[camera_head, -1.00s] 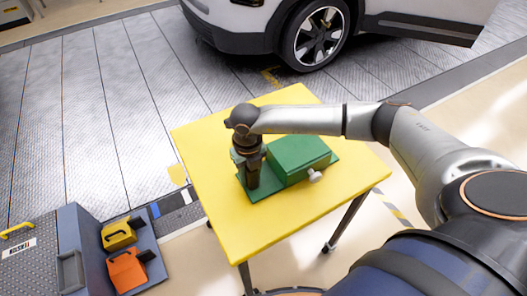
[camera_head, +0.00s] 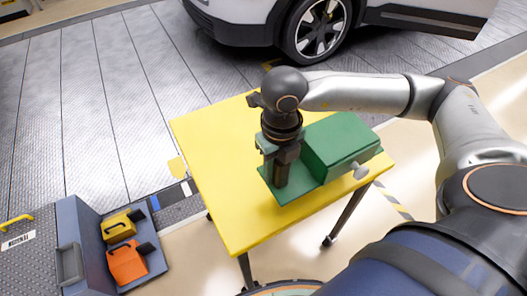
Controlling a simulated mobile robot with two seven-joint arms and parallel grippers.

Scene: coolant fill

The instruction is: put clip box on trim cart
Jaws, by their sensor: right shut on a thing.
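The clip box, which I take to be the green box (camera_head: 340,142) with a flat green plate at its left and a pale knob on its front, appears held a little above a yellow-topped wheeled table (camera_head: 232,215). This table may be the trim cart. My right gripper (camera_head: 282,172) points down at the left side of the box and is shut on it. The fingers hide part of the plate, and the exact grip point is hard to see. My left gripper is not in view.
A grey bin (camera_head: 75,235) with a yellow case (camera_head: 120,228) and an orange case (camera_head: 127,263) stands at lower left. A white car (camera_head: 240,25) is behind the table. The left part of the yellow top is bare.

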